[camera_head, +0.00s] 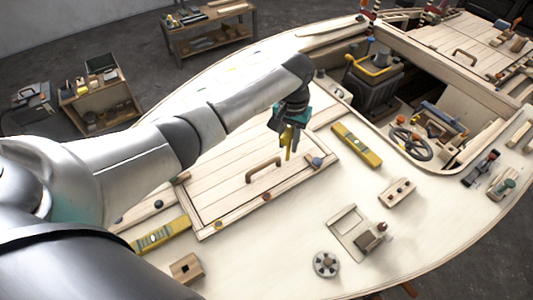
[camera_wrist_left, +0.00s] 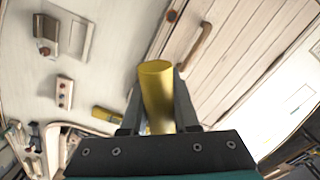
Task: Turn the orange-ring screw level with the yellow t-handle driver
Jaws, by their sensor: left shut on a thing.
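My left gripper (camera_head: 291,128) hangs over the hatch panel (camera_head: 225,195), near its far right part, and is shut on the yellow t-handle driver (camera_head: 287,143). In the left wrist view the driver (camera_wrist_left: 157,92) shows as a yellow cylinder between the two dark fingers; its far end is hidden. Small screw heads sit along the hatch frame. One looks orange-red (camera_head: 265,196) in the head view, and a reddish one (camera_wrist_left: 171,15) shows at the hatch edge in the left wrist view. I cannot tell which has the orange ring. My right gripper is not in view.
A wooden handle (camera_head: 263,170) stands up from the hatch. An open cockpit (camera_head: 405,100) lies at the right.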

